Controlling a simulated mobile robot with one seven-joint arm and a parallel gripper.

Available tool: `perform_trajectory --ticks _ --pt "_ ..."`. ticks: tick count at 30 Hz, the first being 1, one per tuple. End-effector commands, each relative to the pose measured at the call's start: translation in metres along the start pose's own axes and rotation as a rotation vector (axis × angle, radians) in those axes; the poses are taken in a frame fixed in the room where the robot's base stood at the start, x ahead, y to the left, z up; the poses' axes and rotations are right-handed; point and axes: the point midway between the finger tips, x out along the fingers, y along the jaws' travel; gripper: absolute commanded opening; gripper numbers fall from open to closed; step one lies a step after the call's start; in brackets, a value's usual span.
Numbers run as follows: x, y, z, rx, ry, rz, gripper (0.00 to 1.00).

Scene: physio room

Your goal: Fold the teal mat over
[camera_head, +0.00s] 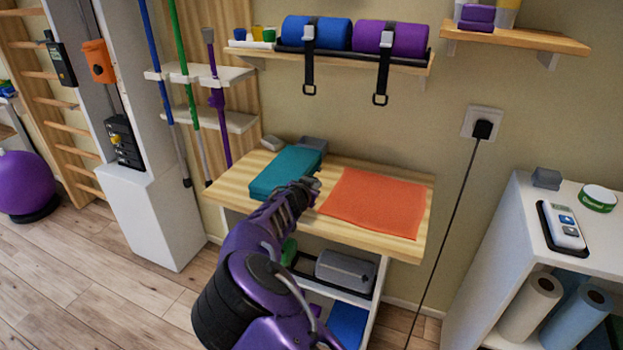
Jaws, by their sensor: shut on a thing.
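The teal mat (283,171) lies at the left of the wooden table top and looks thick, with straight edges. My gripper (311,185) is at its right front corner, reaching in from the front of the table. It is shut on the mat's edge. The fingertips are small and partly hidden by my own wrist, so the exact grip does not show. My arm covers part of the table's front edge and the near side of the mat.
An orange cloth (378,202) lies flat on the table (418,243), just right of my gripper. Grey blocks (313,144) sit behind the mat. A wall shelf (345,60) with blue and purple rolls hangs above; its straps dangle. A white cabinet (505,235) stands right.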

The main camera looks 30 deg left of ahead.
Motion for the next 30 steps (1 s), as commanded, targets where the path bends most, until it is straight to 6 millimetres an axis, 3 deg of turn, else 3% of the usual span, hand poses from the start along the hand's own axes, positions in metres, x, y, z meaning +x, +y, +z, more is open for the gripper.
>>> perform_trajectory --ticks 21,22,23,30 --pt "0.01 0.007 0.013 -0.003 -0.003 0.007 0.0" --pt "0.01 0.007 0.013 -0.003 -0.003 0.007 0.19" --pt "0.01 0.007 0.013 -0.003 -0.003 0.007 0.23" --pt "0.009 0.005 0.011 -0.003 -0.001 0.004 0.23"
